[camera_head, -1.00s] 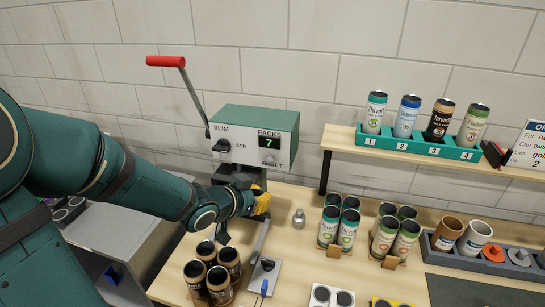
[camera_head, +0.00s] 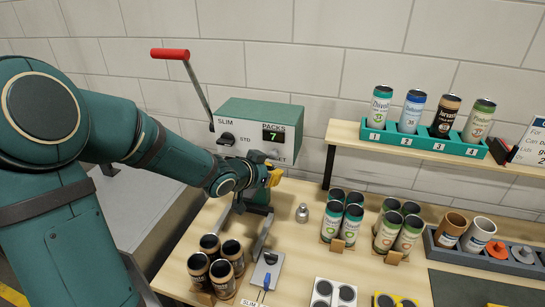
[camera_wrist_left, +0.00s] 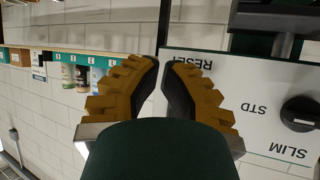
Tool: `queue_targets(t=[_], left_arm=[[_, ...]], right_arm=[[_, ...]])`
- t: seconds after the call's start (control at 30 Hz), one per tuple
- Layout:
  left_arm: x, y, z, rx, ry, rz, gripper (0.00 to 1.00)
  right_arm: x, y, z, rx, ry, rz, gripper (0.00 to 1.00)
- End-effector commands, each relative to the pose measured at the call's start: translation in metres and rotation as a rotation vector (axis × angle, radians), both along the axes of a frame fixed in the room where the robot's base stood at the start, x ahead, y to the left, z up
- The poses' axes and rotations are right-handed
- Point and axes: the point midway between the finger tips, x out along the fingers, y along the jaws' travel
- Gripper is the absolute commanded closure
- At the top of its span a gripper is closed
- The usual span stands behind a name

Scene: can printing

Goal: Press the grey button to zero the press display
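The green press box (camera_head: 258,112) stands at the wall with a white front panel. Its PACKS display (camera_head: 273,135) reads 7. The grey button (camera_head: 272,154) shows below the display beside the partly covered RESET label. My left gripper (camera_head: 276,177) is just in front of and below the button, with yellow fingers. In the left wrist view, the fingertips (camera_wrist_left: 162,63) come close together with nothing held between them. The RESET lettering (camera_wrist_left: 192,68) shows upside down beside them; the button is hidden there. I cannot see contact with the button. My right gripper is out of view.
A red-handled lever (camera_head: 170,54) rises at the box's left, and a black SLIM/STD knob (camera_head: 226,139) sits on the panel. Dark cans (camera_head: 222,275) stand below my arm. A small metal piece (camera_head: 302,213) and green-white cans (camera_head: 331,221) stand to the right.

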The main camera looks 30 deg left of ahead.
Motion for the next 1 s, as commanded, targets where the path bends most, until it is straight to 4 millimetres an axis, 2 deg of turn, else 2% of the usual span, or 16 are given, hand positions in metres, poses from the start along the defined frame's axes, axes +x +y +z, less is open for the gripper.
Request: queue_targets(t=[0.1,0.3,1.0], left_arm=[[0.01,0.002,0.001,0.0,0.0,-0.001,1.0],[0.016,0.003,0.0,0.0,0.001,-0.001,1.0],[0.017,0.004,0.0,0.001,0.0,0.0,1.0]], right_arm=[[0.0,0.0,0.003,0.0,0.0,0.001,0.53],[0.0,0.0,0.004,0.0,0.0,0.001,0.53],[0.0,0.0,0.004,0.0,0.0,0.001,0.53]])
